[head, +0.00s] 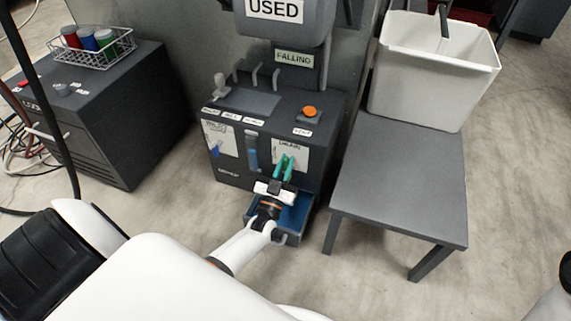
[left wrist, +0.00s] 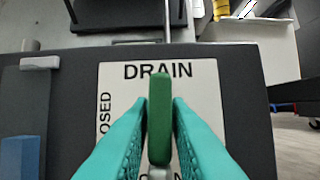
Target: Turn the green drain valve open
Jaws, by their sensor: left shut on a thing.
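The green drain valve handle (left wrist: 160,118) stands upright in the left wrist view, in front of a white plate (left wrist: 118,80) marked DRAIN. The plate's left-side word is partly hidden and ends in "OSED"; the word at the bottom is mostly covered. My left gripper (head: 285,161) has its teal fingers shut on the handle, one on each side. In the head view the fingers reach the drain plate on the front of the dark machine (head: 232,178), and they largely hide the handle. My right gripper is not in view.
A blue tray (head: 297,217) sits low under the drain. A blue handle (head: 214,152) is on the machine's left plate, and an orange button (head: 310,112) is on top. A grey table (head: 400,185) with a white bin (head: 425,80) stands close on the right.

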